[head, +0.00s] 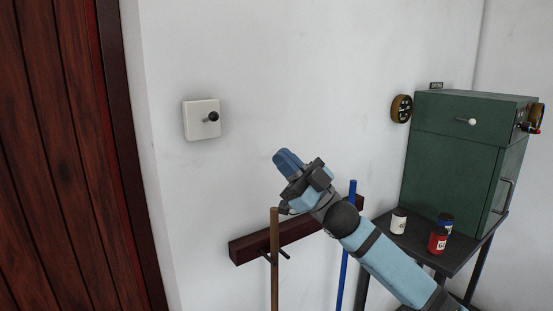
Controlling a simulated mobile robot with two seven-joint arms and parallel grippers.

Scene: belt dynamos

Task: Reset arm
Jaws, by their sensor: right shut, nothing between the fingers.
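My right arm comes in from the lower right, and its blue-and-black gripper (288,160) is raised in front of the white wall, pointing up and to the left. Its fingers are shut with nothing between them. It is apart from the white switch plate with a black knob (194,120), which is on the wall further left and higher. The wrist hides part of the dark wooden rack behind it. My left gripper is not in view.
A dark wooden rack (248,247) on the wall has a brown pole (274,260) and a blue pole (343,280) by it. At right, a green cabinet (449,160) stands on a dark table (418,246) with white, red and blue jars. A wooden door (55,150) is at left.

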